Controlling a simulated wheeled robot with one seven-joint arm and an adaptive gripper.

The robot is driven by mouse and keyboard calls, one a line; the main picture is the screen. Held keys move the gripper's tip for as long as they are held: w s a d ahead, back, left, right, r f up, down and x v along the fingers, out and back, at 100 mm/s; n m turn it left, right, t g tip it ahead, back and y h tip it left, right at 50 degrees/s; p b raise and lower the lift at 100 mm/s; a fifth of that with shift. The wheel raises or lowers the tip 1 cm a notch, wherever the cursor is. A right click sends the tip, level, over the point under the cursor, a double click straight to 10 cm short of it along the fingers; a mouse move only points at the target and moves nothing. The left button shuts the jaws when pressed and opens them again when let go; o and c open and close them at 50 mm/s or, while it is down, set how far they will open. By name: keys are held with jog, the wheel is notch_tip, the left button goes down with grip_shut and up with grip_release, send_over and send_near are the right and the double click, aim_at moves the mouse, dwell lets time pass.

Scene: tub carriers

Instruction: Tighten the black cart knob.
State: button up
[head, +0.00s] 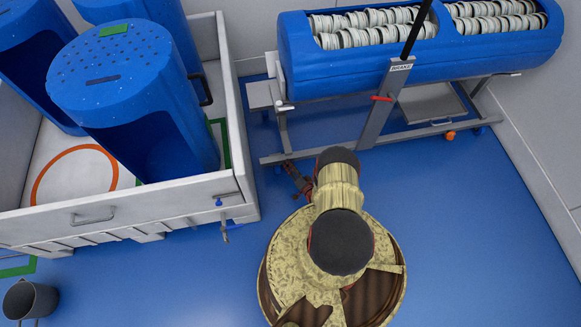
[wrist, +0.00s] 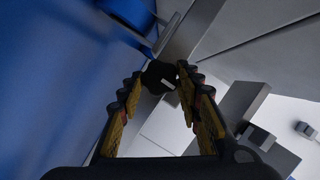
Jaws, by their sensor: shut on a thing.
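The black knob (wrist: 160,76) shows in the wrist view, with a pale pointer mark on its face, in front of a grey metal bar. My gripper (wrist: 161,80) has its two yellow-and-black fingers closed on the knob from both sides. In the head view my gripper (head: 297,180) shows only in part beside my arm, low by the left end of the cart frame (head: 345,145). The knob is hidden in the head view. The cart carries a blue tub (head: 420,67) filled with stacked plates.
The cart's tall lever has a label (head: 401,67) reading brake, and a red handle (head: 381,98) is on its post. A white bin (head: 150,203) with blue perforated drums (head: 135,85) stands left. A grey bucket (head: 30,299) sits front left. Blue floor (head: 490,220) is clear at right.

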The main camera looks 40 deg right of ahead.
dwell(0.4)
jog(key=o, duration=1)
jog(key=shift+o, duration=0.8)
jog(key=shift+s, duration=0.15)
jog(key=v, duration=1.1)
jog(key=shift+s, duration=0.4)
jog(key=shift+a, duration=0.1)
